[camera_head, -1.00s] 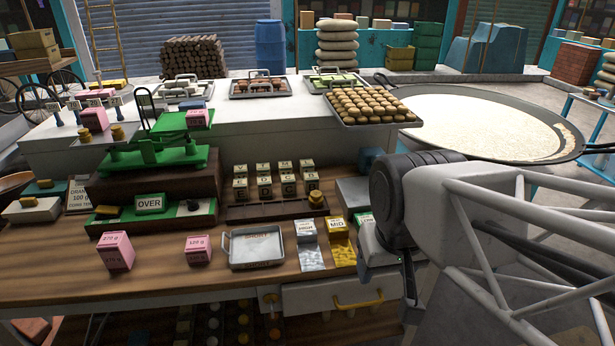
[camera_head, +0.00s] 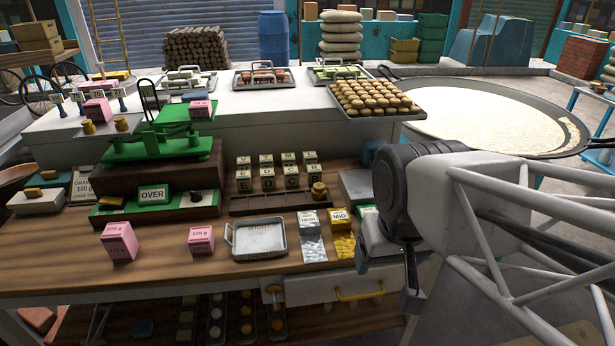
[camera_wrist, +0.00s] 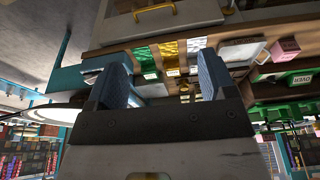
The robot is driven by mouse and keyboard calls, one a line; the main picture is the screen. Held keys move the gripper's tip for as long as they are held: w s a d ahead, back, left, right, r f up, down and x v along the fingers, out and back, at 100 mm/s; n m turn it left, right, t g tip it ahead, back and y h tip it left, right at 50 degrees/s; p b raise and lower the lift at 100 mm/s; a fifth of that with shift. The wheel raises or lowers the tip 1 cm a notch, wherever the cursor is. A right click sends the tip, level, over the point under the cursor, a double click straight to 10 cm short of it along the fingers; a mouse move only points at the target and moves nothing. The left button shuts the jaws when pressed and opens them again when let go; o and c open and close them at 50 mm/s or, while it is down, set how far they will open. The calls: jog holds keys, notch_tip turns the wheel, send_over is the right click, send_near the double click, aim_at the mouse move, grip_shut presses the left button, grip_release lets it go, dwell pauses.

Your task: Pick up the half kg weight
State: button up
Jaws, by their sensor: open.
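I cannot single out a half kg weight by its label. Small brass weights show in the head view: one (camera_head: 319,190) at the right end of the dark rack, and two (camera_head: 88,127) (camera_head: 122,122) on the white counter at left. My gripper (camera_head: 388,272) hangs in front of the bench's right front edge, to the right of and apart from these weights. In the wrist view my gripper (camera_wrist: 160,82) has its two blue-grey fingers spread, with nothing held between them.
A green balance (camera_head: 160,150) and an OVER sign (camera_head: 153,195) stand at left. Pink boxes (camera_head: 119,241) (camera_head: 201,240) and a metal tray (camera_head: 259,240) are at the front. A drawer with a yellow handle (camera_head: 360,293) is below. A wide pan (camera_head: 480,115) is at right.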

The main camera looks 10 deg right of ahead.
jog(key=w, duration=0.1)
jog(key=m+g+y, duration=0.1)
jog(key=m+y, duration=0.3)
jog(key=m, duration=1.8)
send_near(320, 185)
notch_tip(320, 185, down, 2)
jog(key=shift+a+f, duration=0.15)
jog(key=shift+a, duration=0.25)
jog(key=shift+f, duration=0.1)
jog(key=shift+x, duration=1.2)
jog(key=shift+a+f, duration=0.1)
jog(key=shift+x, duration=2.5)
jog(key=shift+w, duration=0.1)
